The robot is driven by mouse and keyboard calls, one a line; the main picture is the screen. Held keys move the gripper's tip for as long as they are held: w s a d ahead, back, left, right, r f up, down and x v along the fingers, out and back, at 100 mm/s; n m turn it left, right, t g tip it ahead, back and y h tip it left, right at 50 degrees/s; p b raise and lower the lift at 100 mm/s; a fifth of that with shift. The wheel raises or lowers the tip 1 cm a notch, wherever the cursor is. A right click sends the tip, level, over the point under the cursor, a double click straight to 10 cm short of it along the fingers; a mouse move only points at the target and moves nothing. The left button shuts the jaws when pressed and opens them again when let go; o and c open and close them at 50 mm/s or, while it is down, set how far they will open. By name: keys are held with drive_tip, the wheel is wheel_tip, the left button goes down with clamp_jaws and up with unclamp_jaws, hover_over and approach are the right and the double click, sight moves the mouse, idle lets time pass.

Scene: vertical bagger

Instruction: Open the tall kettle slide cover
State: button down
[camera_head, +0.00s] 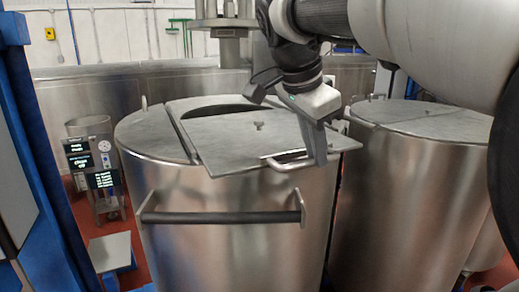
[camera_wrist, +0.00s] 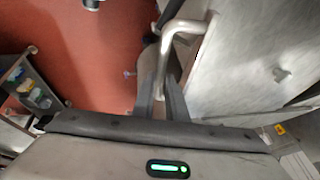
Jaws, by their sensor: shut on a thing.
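The tall kettle (camera_head: 205,191) is a large steel drum in the middle of the head view. Its flat grey slide cover (camera_head: 230,140) sits shifted toward the front, with its front edge past the rim. A dark crescent opening (camera_head: 215,111) shows behind the cover. My gripper (camera_head: 317,160) is shut on the cover's bent bar handle (camera_head: 283,165) at the front right. In the wrist view the handle (camera_wrist: 187,27) runs between my gripper's fingers (camera_wrist: 161,72), and the cover (camera_wrist: 245,65) lies to the right. The fingertips are partly hidden by the handle.
A dark horizontal bar (camera_head: 220,217) stands out from the kettle's front. A second covered kettle (camera_head: 415,185) stands close at the right. A blue frame post (camera_head: 35,130) and a control stand (camera_head: 95,165) are at the left. Red floor (camera_wrist: 85,65) is open beside the kettle.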

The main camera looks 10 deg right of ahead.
drive_tip(key=s+d+b, duration=0.2)
drive_tip(key=s, duration=0.5)
drive_tip(key=s+d+b, duration=0.2)
drive_tip(key=s, duration=0.5)
drive_tip(key=shift+d, duration=0.3)
drive_tip(key=c, duration=1.8)
unclamp_jaws()
drive_tip(key=shift+o, duration=0.2)
drive_tip(key=shift+r, duration=0.15)
